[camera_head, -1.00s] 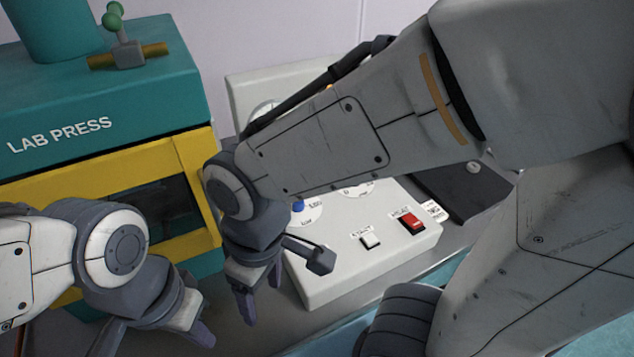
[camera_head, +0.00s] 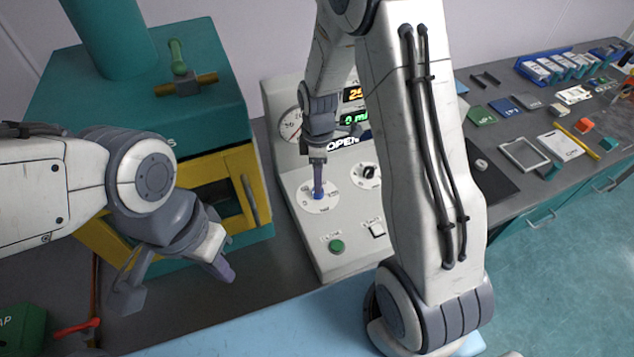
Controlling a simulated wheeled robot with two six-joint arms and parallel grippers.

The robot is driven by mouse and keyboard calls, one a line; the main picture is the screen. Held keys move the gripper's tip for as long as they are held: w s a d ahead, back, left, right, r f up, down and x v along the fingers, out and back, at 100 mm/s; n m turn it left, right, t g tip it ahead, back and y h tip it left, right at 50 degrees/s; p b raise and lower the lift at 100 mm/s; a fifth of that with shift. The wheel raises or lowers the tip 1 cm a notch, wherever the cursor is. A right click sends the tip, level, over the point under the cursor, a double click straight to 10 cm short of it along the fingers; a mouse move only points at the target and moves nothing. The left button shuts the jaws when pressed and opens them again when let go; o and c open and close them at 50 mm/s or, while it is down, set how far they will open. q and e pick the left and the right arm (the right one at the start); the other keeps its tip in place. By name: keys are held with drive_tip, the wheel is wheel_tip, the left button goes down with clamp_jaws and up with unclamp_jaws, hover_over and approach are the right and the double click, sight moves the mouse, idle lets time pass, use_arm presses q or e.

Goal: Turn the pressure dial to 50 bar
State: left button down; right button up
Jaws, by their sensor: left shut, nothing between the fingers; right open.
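A round white dial (camera_head: 326,206) with a blue knob (camera_head: 318,195) lies on the left of the grey control panel's top face. Its scale is too small to read. A second white dial (camera_head: 366,177) with a black knob is to its right. My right gripper (camera_head: 318,192) is open and points straight down, its purple fingers at the blue knob and hiding part of it. I cannot tell whether they touch it. My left gripper (camera_head: 224,274) is shut and empty, left of the panel and in front of the press.
The teal and yellow lab press (camera_head: 213,125) stands to the left. A gauge (camera_head: 291,124) and lit displays (camera_head: 354,95) are on the panel's back. A green button (camera_head: 336,246) and a white switch (camera_head: 377,229) are near its front. Sample trays and cards lie on the right-hand bench.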

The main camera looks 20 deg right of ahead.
drive_tip(key=shift+f+p, duration=0.45)
drive_tip(key=shift+f, duration=2.15)
clamp_jaws()
